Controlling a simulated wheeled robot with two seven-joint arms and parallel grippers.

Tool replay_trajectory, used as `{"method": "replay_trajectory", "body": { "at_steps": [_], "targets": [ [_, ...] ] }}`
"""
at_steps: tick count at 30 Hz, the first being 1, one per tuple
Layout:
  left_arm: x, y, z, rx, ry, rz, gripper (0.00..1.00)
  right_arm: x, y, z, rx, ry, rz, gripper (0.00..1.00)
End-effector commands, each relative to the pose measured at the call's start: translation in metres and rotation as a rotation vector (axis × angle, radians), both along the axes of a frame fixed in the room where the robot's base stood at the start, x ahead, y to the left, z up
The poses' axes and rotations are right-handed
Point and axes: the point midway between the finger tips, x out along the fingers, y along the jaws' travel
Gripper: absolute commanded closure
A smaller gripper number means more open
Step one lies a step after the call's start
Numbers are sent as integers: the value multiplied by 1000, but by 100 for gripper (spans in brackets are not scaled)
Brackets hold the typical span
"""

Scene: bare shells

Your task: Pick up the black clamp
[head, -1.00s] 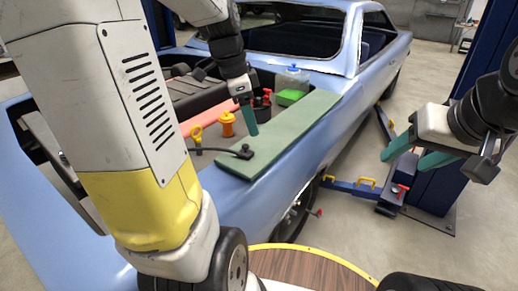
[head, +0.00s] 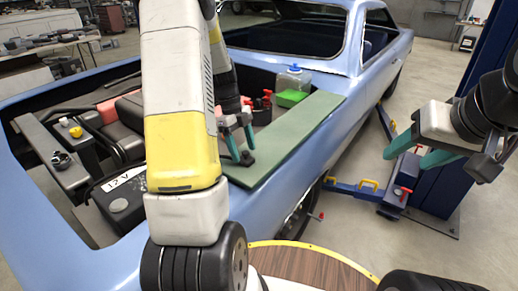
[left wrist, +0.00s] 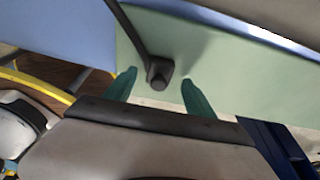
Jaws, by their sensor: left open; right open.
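The black clamp (head: 246,159) lies on the green board (head: 290,140) on the car's fender. In the left wrist view the clamp (left wrist: 159,76) shows as a dark block with a dark cable or rod running up from it. My left gripper (head: 238,144) is open above the clamp, its teal fingers to either side of it. In the left wrist view the clamp is between the fingertips (left wrist: 160,84), with gaps on both sides. My right gripper (head: 404,160) is open and empty, off to the right of the car.
A jug with green liquid (head: 293,88) stands at the board's far end. Red-topped items (head: 262,103) stand behind my left gripper. The 12V battery (head: 122,196) is in the engine bay. A blue lift post (head: 462,170) stands at right. A round wooden top (head: 305,265) is in front.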

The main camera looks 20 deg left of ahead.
Motion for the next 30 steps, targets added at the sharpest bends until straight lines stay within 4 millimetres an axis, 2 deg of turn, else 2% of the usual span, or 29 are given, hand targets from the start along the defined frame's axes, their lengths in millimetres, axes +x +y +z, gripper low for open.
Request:
{"method": "replay_trajectory", "body": {
  "at_steps": [5, 13, 14, 23, 30],
  "targets": [
    [-2, -6, -21, 0, 1, -1, 36, 0, 0, 0, 0, 0, 0, 43],
    [-2, -6, -23, 1, -1, 0, 36, 0, 0, 0, 0, 0, 0, 43],
    [-2, -6, -23, 1, -1, 0, 40, 0, 0, 0, 0, 0, 0, 43],
    [-2, -6, -23, 1, -1, 0, 99, 0, 0, 0, 0, 0, 0, 43],
    [-2, -6, -23, 1, -1, 0, 100, 0, 0, 0, 0, 0, 0, 43]
  ]
}}
